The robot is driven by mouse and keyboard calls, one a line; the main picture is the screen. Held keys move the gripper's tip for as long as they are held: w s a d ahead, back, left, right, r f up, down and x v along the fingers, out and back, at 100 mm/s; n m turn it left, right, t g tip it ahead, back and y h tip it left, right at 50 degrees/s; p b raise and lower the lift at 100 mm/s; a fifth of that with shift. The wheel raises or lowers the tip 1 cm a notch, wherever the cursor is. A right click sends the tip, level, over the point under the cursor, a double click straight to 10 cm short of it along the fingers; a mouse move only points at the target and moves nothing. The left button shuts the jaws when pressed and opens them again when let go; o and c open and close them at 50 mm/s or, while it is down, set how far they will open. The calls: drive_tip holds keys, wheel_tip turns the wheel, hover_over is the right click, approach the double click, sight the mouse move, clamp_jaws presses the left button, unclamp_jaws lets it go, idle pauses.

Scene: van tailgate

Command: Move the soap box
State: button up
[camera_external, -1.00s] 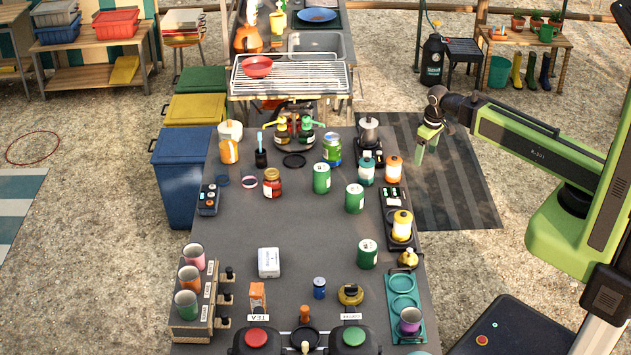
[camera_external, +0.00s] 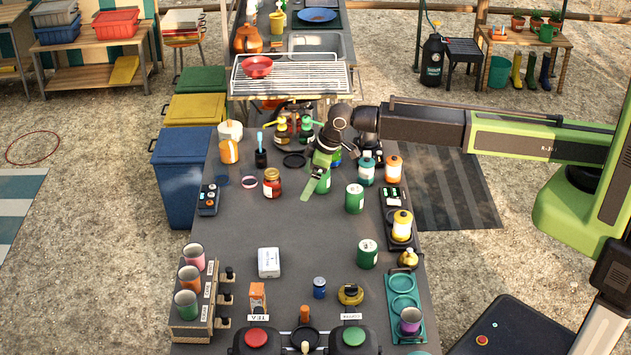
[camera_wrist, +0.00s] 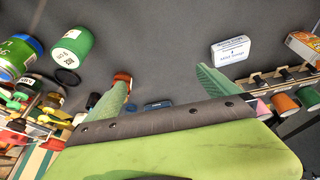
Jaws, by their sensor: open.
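The soap box, a small white box with dark lettering (camera_external: 269,262), lies flat on the grey counter, left of centre. In the wrist view it is at the upper right (camera_wrist: 231,49), beyond the right finger's tip, with nothing touching it. My gripper (camera_external: 312,187) is over the far middle of the counter, above and behind the box, in front of a green can. In the wrist view my gripper (camera_wrist: 163,77) has its two green fingers wide apart with nothing between them.
Green-and-white cans (camera_external: 355,198) stand right of centre. A red-brown jar (camera_external: 272,182) stands behind the box. A cup rack (camera_external: 207,308) is at the near left; an orange carton (camera_external: 257,296) and a blue can (camera_external: 319,288) stand in front. The counter around the box is clear.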

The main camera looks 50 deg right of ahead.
sight(268, 258)
drive_tip(key=s+a+r+n, duration=0.1)
drive_tip(key=s+a, duration=0.3)
drive_tip(key=a, duration=0.3)
drive_tip(key=s+a+n+y+p, duration=0.1)
drive_tip(key=s+a, duration=0.3)
drive_tip(key=a, duration=0.4)
drive_tip(key=shift+s+a+r+g, duration=0.15)
drive_tip(key=shift+s+r+g, duration=0.05)
drive_tip(key=shift+r+g, duration=0.15)
drive_tip(key=b+x, duration=1.6)
drive_tip(key=x, duration=0.1)
drive_tip(key=shift+w+f, duration=0.15)
drive_tip(key=shift+f, duration=0.15)
drive_tip(key=shift+r, duration=0.1)
drive_tip(key=shift+c, duration=0.4)
drive_tip(key=c, duration=1.3)
drive_tip(key=shift+o, duration=0.2)
drive_tip(key=shift+w+d, duration=7.05)
drive_tip(key=shift+d, duration=0.05)
